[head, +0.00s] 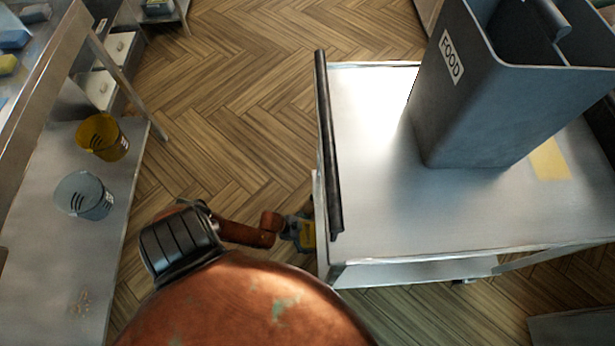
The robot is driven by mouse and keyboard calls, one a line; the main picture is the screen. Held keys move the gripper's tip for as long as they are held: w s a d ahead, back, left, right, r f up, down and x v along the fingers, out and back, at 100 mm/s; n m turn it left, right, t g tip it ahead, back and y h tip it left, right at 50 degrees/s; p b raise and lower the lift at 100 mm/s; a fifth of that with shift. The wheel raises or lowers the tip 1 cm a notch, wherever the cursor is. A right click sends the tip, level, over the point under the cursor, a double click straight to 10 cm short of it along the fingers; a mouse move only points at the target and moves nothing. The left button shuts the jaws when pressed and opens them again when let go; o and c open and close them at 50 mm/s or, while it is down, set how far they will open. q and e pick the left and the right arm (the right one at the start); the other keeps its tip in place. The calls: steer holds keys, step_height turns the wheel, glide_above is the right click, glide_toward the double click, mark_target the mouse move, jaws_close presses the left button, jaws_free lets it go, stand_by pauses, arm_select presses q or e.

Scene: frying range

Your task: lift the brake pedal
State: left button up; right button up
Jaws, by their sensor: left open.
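The cart (375,215) has a pale metal top and a long black handle bar (328,150) along its left side. My left gripper (297,232) is small in the head view, low beside the cart's near left corner, under the end of the handle bar. It is open, and I see nothing held in it. A small yellow patch shows at the gripper; I cannot tell if it belongs to the gripper or to the cart. I cannot make out the brake pedal; the cart top hides most of the cart's underside. My right gripper is not in view.
A tall grey bin labelled FOOD (465,125) stands on the cart. At the left is a metal bench with a lower shelf (50,235) holding a yellow bucket (103,137) and a grey bucket (84,195). The wooden floor (235,90) between bench and cart is clear.

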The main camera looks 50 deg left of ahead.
arm_select(q)
steer(key=v, duration=1.2)
stand_by(0.3)
